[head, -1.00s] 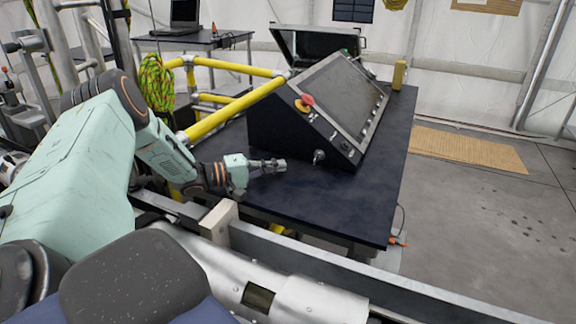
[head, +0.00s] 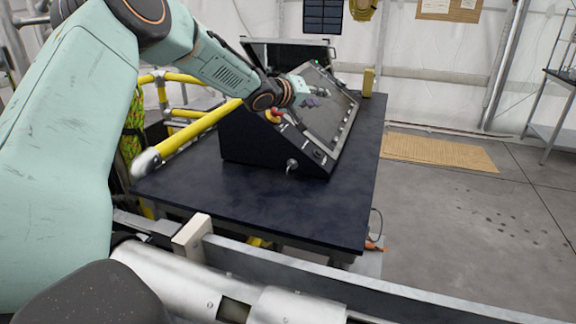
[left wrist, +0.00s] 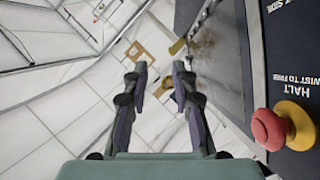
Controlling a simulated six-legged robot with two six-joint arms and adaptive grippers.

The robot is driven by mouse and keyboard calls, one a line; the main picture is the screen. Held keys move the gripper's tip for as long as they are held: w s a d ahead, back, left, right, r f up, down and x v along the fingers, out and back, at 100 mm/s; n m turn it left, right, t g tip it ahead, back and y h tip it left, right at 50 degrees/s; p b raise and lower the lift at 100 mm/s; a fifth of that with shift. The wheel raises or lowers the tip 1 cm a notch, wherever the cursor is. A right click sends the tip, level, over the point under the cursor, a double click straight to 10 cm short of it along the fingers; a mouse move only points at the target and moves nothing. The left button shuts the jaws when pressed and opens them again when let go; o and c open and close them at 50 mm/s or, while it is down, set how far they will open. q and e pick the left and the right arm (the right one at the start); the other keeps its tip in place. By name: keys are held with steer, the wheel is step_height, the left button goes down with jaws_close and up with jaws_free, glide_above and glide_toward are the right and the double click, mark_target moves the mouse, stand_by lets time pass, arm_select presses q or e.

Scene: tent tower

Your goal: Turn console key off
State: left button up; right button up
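The black console (head: 245,140) stands on the dark table (head: 240,195), its slanted screen (head: 330,110) facing right. A small silvery key (head: 291,164) sticks out low on its near side; its turn position is too small to tell. A red knob on a yellow base (head: 273,117) sits higher on that side, partly behind my left arm. In the left wrist view the red knob (left wrist: 268,128) is at the right, beside "HALT" lettering. My left gripper (head: 326,94) is above the console's screen, up and right of the key. Its fingers (left wrist: 160,82) are apart and empty. My right gripper is not seen.
Yellow rails (head: 190,130) run left of the console. An open-lidded case (head: 290,52) and a yellow container (head: 368,82) are at the table's back. The table's front is clear. A tan mat (head: 440,152) lies on the floor right.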

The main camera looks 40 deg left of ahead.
arm_select(q)
steer(key=g+y, duration=0.1)
steer(key=m+g+y, duration=0.3)
steer(key=m+g, duration=0.2)
steer(key=g, duration=0.5)
glide_toward(289, 167)
steer(key=f, duration=0.2)
steer(key=x, duration=0.6)
steer(key=shift+w+a+r, duration=0.15)
steer(key=shift+w+a, duration=0.1)
steer(key=shift+a, duration=0.1)
steer(key=shift+w+f, duration=0.25)
steer(key=shift+f, duration=0.2)
steer(key=shift+s, duration=0.1)
steer(key=shift+c, duration=1.4)
jaws_close()
